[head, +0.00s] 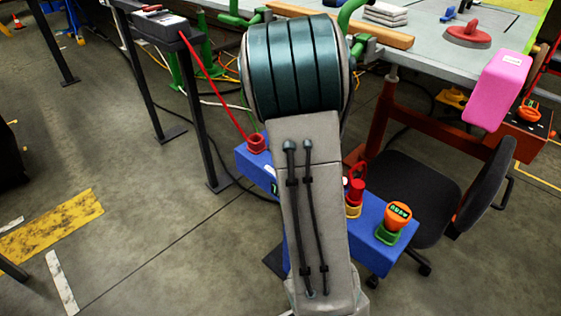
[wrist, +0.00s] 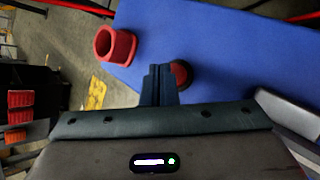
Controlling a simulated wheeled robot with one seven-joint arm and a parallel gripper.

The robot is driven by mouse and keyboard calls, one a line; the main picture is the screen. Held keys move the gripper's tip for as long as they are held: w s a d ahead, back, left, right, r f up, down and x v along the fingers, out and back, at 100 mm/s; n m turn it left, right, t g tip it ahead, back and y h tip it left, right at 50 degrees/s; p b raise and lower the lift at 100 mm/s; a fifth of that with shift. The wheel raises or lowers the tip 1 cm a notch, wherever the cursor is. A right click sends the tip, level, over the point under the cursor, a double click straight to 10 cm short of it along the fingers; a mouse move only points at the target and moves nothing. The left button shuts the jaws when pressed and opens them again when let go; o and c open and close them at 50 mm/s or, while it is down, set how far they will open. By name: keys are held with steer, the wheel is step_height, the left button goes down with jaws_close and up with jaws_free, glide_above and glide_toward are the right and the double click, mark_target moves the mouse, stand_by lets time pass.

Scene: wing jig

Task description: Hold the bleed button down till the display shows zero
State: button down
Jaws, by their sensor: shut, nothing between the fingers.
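A long blue box (head: 257,174) shows in the head view, its middle hidden by my arm. An orange gauge (head: 398,215) with a small dark display and green lit characters stands on a green base at its right end; I cannot read it surely. In the wrist view my gripper (wrist: 163,70) is shut and empty, over the blue surface (wrist: 215,40). A round red button (wrist: 180,75) in a dark ring sits right beside the fingertips, partly hidden by them. I cannot tell whether they touch or press it. The head view hides my gripper and this button.
A red socket (head: 256,143) with a red hose stands at the box's left end; a red hollow fitting (wrist: 115,45) shows in the wrist view. A red and yellow valve (head: 355,192) stands right of my arm. A black chair (head: 430,185) is close behind the box.

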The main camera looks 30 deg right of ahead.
steer(key=shift+s+a+f+b, duration=0.1)
steer(key=shift+s+f+b, duration=0.15)
steer(key=shift+f+b, duration=0.25)
steer(key=shift+s+f+b, duration=0.25)
steer(key=shift+f+b, duration=0.2)
stand_by(5.0)
steer(key=shift+w+r, duration=0.15)
steer(key=shift+r, duration=0.15)
stand_by(0.3)
steer(key=shift+w+d+r+p, duration=0.15)
steer(key=shift+r+p, duration=0.25)
steer(key=shift+p, duration=0.2)
steer(key=shift+w+d+r+p, duration=0.1)
steer(key=shift+w+r+p, duration=0.05)
steer(key=shift+r+p, duration=1.65)
steer(key=shift+r, duration=0.55)
